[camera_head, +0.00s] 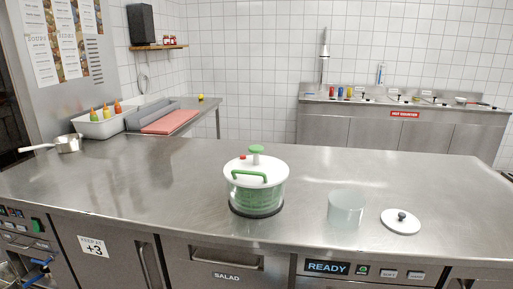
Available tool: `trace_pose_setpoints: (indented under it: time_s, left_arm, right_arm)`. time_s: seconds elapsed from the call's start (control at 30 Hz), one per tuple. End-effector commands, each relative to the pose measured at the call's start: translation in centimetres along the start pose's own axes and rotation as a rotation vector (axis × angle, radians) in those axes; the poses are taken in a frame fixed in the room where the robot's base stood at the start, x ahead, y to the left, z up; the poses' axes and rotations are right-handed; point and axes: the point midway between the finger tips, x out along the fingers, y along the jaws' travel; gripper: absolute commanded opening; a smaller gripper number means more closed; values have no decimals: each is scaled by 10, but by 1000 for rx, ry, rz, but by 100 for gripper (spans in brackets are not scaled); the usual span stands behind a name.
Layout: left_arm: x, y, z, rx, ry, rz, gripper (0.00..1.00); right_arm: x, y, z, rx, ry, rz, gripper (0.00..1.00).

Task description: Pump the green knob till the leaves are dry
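A salad spinner (256,200) stands upright on the steel counter, with a clear bowl and a white lid. A green knob (256,149) sticks up on a short white stem from the lid's top. A green handle (249,176) and a small red button (242,157) are also on the lid. Green shows through the bowl wall, but single leaves are too blurred to tell, as is whether they are wet. Neither of my grippers is in view.
A clear container (346,209) and a white lid with a dark knob (401,221) stand right of the spinner. A saucepan (67,144), a white bin with bottles (103,123) and a red board (170,122) are at the left. The counter (150,190) around the spinner is clear.

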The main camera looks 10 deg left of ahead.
Motion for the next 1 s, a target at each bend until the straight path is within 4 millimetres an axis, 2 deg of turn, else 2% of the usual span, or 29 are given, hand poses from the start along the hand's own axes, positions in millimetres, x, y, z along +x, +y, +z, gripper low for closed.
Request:
trace_pose_setpoints:
  time_s: [0.03, 0.2, 0.23, 1.0]
  left_arm:
    - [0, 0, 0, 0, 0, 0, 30]
    - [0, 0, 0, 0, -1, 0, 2]
    - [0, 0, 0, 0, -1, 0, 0]
    - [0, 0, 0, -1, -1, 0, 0]
  right_arm:
    - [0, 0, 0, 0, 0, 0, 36]
    - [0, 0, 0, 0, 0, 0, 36]
    - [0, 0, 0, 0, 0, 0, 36]
    - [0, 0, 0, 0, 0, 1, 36]
